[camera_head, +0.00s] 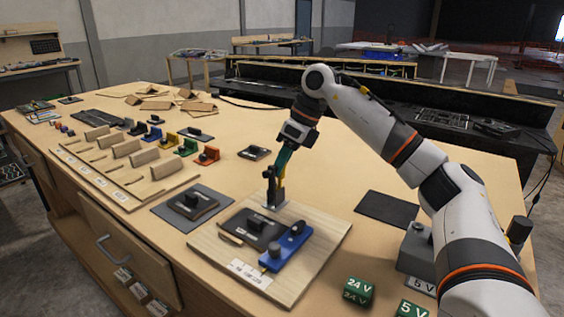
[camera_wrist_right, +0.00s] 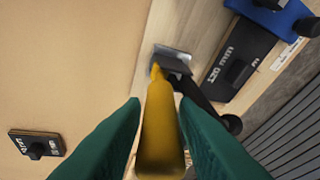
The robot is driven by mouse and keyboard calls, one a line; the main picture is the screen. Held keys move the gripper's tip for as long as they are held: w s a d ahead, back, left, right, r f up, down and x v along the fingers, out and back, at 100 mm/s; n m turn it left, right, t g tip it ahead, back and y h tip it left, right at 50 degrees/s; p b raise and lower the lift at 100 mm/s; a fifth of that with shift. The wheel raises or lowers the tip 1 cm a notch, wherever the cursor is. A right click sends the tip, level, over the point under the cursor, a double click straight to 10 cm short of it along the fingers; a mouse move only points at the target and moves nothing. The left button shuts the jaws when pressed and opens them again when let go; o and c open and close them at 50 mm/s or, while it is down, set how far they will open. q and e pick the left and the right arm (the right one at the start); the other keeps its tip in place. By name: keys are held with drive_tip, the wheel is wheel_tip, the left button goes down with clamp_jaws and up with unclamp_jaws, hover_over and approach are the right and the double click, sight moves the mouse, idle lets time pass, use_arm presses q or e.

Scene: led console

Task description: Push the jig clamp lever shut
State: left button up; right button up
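The jig clamp (camera_head: 272,190) stands upright at the back edge of a light wooden jig board (camera_head: 318,252). In the right wrist view its metal base plate (camera_wrist_right: 173,58) sits at the board's edge. Its yellow lever (camera_wrist_right: 160,135) points up toward the wrist camera. My right gripper (camera_head: 283,164), with green fingers, is over the clamp. In the right wrist view the fingers of this gripper (camera_wrist_right: 160,105) are apart, one on each side of the lever, with narrow gaps showing near the tips. Contact lower down is unclear. My left gripper is not in view.
On the board are a black block (camera_head: 252,228) marked 120 mm and a blue block (camera_head: 286,247). A dark mat (camera_head: 162,212) with a block lies left, an empty dark mat (camera_head: 386,209) right. Green 24 V (camera_head: 358,291) and 5 V cubes (camera_head: 411,310) stand at the front right.

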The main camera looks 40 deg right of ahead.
drive_tip(key=shift+c, duration=0.4)
clamp_jaws()
drive_tip(key=shift+w+d+f+m+g+y+p, duration=0.25)
drive_tip(key=shift+d+y+p, duration=0.4)
drive_tip(key=shift+y+p, duration=0.5)
drive_tip(key=shift+w+d+f+m+g+y+p, duration=0.15)
drive_tip(key=shift+d+f+y+p, duration=0.35)
drive_tip(key=shift+y+p, duration=0.6)
drive_tip(key=shift+w+d+f+m+g+y+p, duration=0.2)
drive_tip(key=shift+d+m+y+p, duration=0.1)
drive_tip(key=shift+d+y+p, duration=0.65)
drive_tip(key=shift+a, duration=0.2)
